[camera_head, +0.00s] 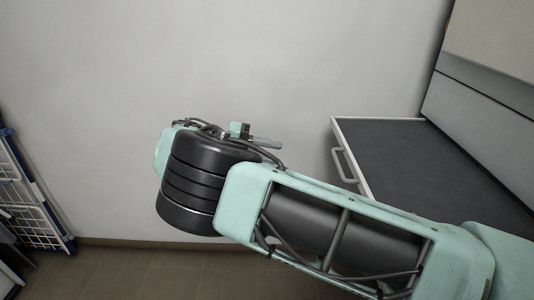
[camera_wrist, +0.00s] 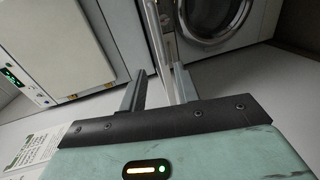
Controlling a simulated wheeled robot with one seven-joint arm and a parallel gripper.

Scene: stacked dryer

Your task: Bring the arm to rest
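My mint-green and black arm reaches from the lower right to the middle of the head view, bent at a black ribbed joint. My gripper (camera_wrist: 159,84) shows in the wrist view with its two fingers apart and nothing between them. In the head view the gripper is mostly hidden behind the arm; only small mint-green and grey parts show above the black joint. The arm stands in front of a plain wall (camera_head: 230,60), apart from the grey-topped pull-out shelf (camera_head: 400,150) as far as I can tell.
The shelf has a light handle (camera_head: 344,165) at its left end. A blue-and-white wire rack (camera_head: 30,200) stands at the far left. The wrist view shows a round-doored machine (camera_wrist: 209,14) and a white unit with a green display (camera_wrist: 14,76). Tiled floor (camera_head: 150,272) is clear.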

